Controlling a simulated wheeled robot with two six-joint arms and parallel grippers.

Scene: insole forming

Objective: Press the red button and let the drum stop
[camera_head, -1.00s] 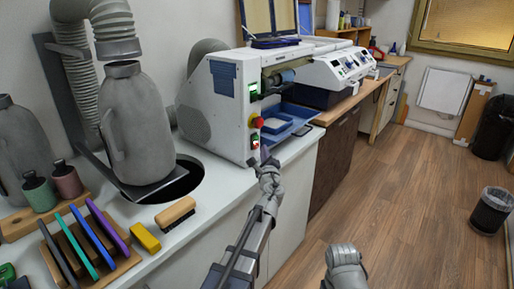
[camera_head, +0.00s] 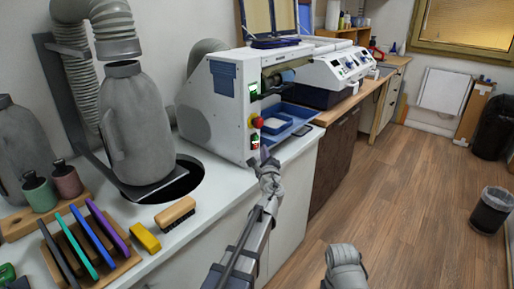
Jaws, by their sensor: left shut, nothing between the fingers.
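The white grinding machine (camera_head: 210,112) stands on the counter, with its drum (camera_head: 288,77) in the opening on its right side. The red button (camera_head: 257,122), a round knob on a yellow base, sits on the machine's front edge. A green switch (camera_head: 253,91) is above it and a small switch box (camera_head: 255,142) with green and red parts is below it. My left gripper (camera_head: 265,155) is shut and empty, its tip just below the small switch box. I cannot tell whether it touches the box. My right arm shows at the bottom, but its gripper fingers are not visible.
A brush (camera_head: 175,212), a yellow block (camera_head: 145,237) and a rack (camera_head: 127,262) of coloured boards lie on the counter at left. A grey canister (camera_head: 133,130) stands behind them. The floor at right is clear up to a bin (camera_head: 490,212).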

